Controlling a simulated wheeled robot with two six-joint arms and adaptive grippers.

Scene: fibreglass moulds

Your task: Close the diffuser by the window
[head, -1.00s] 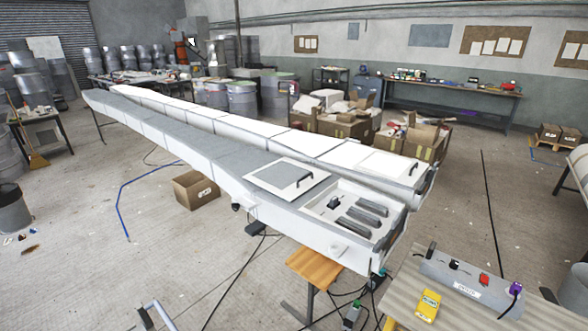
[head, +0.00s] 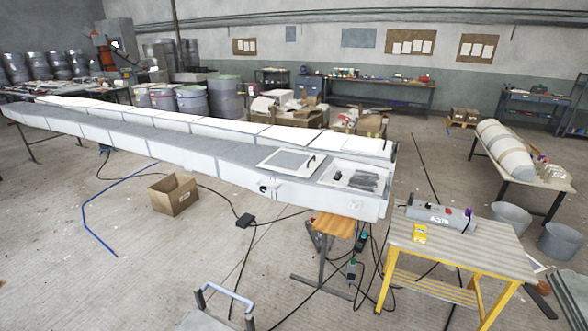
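I see no diffuser and no window that I can make out in the head view. Neither of my grippers is in view. The nearest large thing is a long white and grey mould (head: 225,160) running from the far left to the middle. Its near end has a square hatch panel with a dark handle (head: 287,160) and an open compartment with dark grey blocks (head: 366,181).
A yellow-legged table (head: 470,245) with a grey control box (head: 441,217) stands at the right. A wooden stool (head: 334,226), cables and an open cardboard box (head: 173,194) are on the floor. A handled cart (head: 228,296) is at the bottom. Floor at lower left is largely clear.

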